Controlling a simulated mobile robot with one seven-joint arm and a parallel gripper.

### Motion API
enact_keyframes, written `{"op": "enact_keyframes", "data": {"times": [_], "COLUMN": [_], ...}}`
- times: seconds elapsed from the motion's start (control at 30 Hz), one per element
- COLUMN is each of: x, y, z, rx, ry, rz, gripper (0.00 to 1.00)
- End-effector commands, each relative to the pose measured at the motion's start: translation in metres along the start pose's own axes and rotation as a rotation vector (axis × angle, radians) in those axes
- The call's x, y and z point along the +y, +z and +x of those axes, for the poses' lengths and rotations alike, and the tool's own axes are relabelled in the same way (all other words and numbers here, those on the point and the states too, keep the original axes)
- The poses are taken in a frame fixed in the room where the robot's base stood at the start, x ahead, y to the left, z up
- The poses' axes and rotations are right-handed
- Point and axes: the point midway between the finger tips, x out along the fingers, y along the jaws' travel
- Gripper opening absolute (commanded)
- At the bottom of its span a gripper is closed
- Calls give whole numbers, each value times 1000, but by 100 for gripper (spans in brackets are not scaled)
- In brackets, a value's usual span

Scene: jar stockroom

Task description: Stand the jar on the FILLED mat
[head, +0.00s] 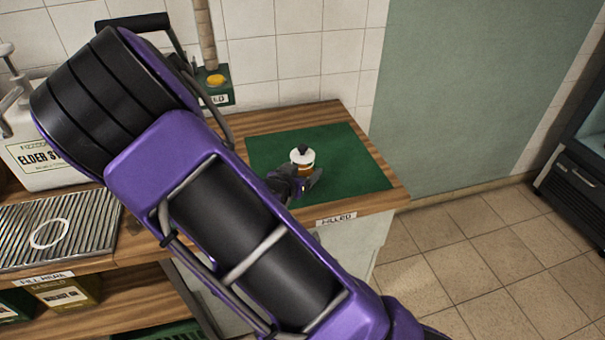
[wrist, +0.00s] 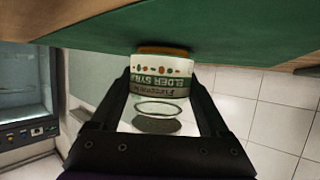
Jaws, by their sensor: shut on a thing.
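My gripper (head: 299,184) is shut on the jar from the near side. My gripper's fingers also show in the wrist view (wrist: 162,90).
A FILLED label (head: 336,219) marks the counter's front edge. A ribbed metal tray (head: 60,230) and a white ELDER container (head: 40,160) stand at left. A green box with a yellow button (head: 215,83) is by the wall. A dark cabinet (head: 575,180) stands at far right.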

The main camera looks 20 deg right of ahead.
Motion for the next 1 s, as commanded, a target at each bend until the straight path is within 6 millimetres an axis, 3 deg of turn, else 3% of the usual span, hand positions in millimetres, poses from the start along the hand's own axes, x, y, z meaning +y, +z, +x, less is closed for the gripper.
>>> {"op": "enact_keyframes", "data": {"times": [0.33, 0.37, 0.47, 0.77, 1.0], "x": [0, 0, 0, 0, -2], "y": [3, 4, 3, 0, -2], "z": [2, 2, 1, 0, -39], "rx": [2, 0, 0, 0, -2], "ry": [-1, -1, -1, -1, -6], "rz": [2, 1, 1, 2, 0], "gripper": [5, 81, 99, 100, 100]}}
